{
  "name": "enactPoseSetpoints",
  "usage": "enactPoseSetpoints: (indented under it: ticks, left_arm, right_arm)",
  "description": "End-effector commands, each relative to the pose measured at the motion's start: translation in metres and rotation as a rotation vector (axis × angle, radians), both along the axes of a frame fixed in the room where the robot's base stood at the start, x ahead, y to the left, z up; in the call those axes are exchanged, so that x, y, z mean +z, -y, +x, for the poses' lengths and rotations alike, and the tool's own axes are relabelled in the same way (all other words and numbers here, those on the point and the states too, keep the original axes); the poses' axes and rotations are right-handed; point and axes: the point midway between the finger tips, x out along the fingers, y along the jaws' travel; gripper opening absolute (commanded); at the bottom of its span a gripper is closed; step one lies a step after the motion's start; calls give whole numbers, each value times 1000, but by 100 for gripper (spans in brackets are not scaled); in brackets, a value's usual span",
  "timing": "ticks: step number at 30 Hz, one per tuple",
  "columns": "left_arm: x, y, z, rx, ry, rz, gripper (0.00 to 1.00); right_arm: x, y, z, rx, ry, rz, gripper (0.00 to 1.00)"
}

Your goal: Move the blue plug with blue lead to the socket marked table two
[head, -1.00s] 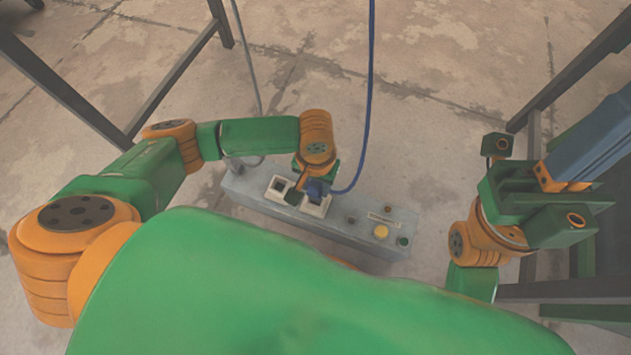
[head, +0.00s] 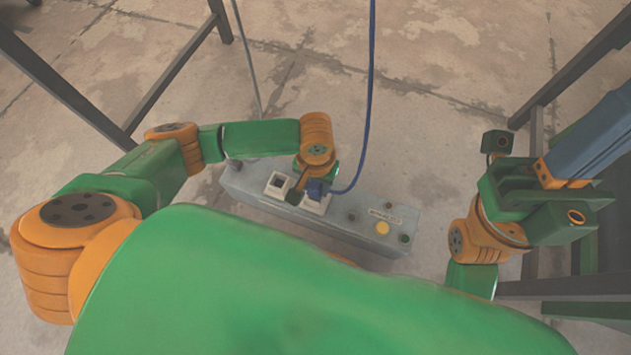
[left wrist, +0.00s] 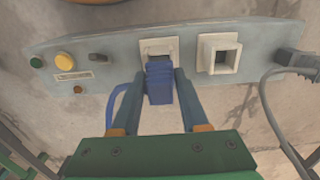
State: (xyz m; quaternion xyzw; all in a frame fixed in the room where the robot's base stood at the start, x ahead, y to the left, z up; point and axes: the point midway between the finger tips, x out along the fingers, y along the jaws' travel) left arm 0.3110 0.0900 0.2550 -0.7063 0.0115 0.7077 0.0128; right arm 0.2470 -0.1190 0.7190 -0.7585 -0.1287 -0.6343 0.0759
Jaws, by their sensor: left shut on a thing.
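The blue plug (head: 315,187) is between the fingers of my left gripper (left wrist: 160,88), which is shut on it. The plug (left wrist: 160,82) overlaps the lower part of a white socket (left wrist: 158,46); I cannot tell whether it is in it. Its blue lead (head: 368,100) loops out to the right and up in the head view. A second white socket (left wrist: 218,53) is empty. It also shows in the head view (head: 277,185). No socket marking is readable. My right gripper (head: 600,140) is at the right, away from the panel, its fingertips out of frame.
The grey panel (head: 345,222) on the floor has a yellow button (head: 382,228), small knobs and a label. A grey plug (left wrist: 292,58) with a grey lead is at the panel's end, right in the left wrist view. Dark frames (head: 180,75) stand at both sides.

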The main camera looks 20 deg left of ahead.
Motion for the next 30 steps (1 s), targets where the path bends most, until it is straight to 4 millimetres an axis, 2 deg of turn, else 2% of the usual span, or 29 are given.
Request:
enactPoseSetpoints:
  ticks: [22,23,24,27,30]
  left_arm:
    - [-19,0,0,0,-1,0,0]
    - [-19,0,0,0,0,0,47]
    - [-19,0,0,0,0,0,58]
    - [-19,0,0,0,0,0,79]
    - [-19,0,0,0,0,0,79]
  right_arm:
    - [-9,0,0,0,0,0,0]
    - [-9,0,0,0,0,0,0]
    - [-8,0,0,0,0,0,0]
    - [-8,0,0,0,0,0,0]
    - [-8,0,0,0,0,0,0]
